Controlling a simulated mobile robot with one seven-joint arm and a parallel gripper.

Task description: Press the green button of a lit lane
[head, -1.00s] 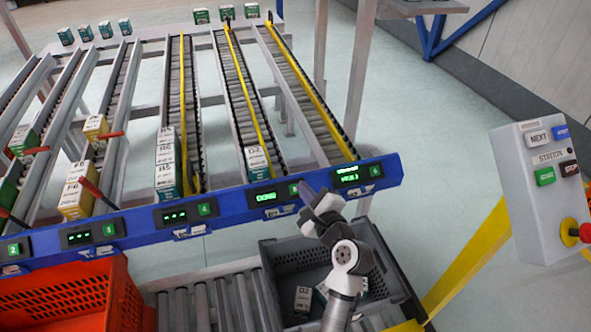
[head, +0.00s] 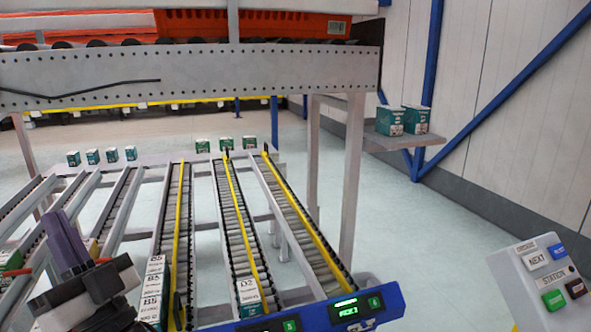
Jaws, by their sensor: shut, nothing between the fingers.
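The blue rail (head: 392,296) at the lane fronts shows at the bottom. A lit green display (head: 347,309), which seems to read PICK, sits on it with green button 6 (head: 374,303) to its right. Green button 5 (head: 290,325) is at the bottom edge; the display left of it is mostly cut off. The rest of the rail is out of view. My gripper (head: 62,232) is at the lower left, fingers together and empty, pointing up in the picture. It appears in front of the left lanes, well apart from buttons 5 and 6.
Roller lanes (head: 235,230) with yellow dividers hold white-and-teal boxes, among them one marked D2 (head: 249,292). A station panel (head: 520,290) with NEXT and other buttons stands at the right. A grey beam (head: 200,82) and orange totes (head: 250,24) are behind; floor between lanes and panel is clear.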

